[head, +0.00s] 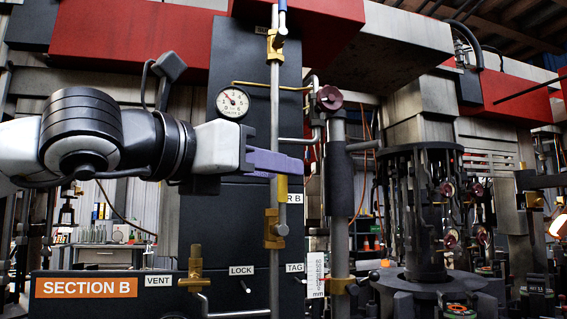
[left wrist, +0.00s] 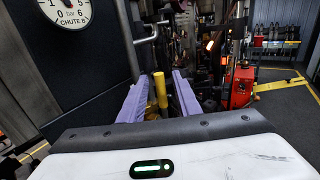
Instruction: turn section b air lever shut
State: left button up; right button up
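The section B air lever is a yellow handle (head: 282,188) standing upright along a vertical grey pipe, above a brass valve body (head: 274,229). My left gripper (head: 275,162) reaches in from the left with purple fingers at the top of the handle. In the left wrist view the yellow handle (left wrist: 160,91) stands between the two spread purple fingers (left wrist: 160,98), with a gap on each side. My right gripper is in neither view.
A dark panel carries a round gauge (head: 233,103). Below is an orange "SECTION B" sign (head: 86,288), with a brass vent valve (head: 195,268) beside it. A blue-handled valve (head: 276,40) sits higher on the pipe. A dark mould carousel (head: 425,210) stands to the right.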

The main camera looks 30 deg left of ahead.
pick_arm(q)
jog(key=shift+w+d+r, duration=0.1)
jog(key=shift+w+d, duration=0.05)
jog(key=shift+w, duration=1)
grip_shut()
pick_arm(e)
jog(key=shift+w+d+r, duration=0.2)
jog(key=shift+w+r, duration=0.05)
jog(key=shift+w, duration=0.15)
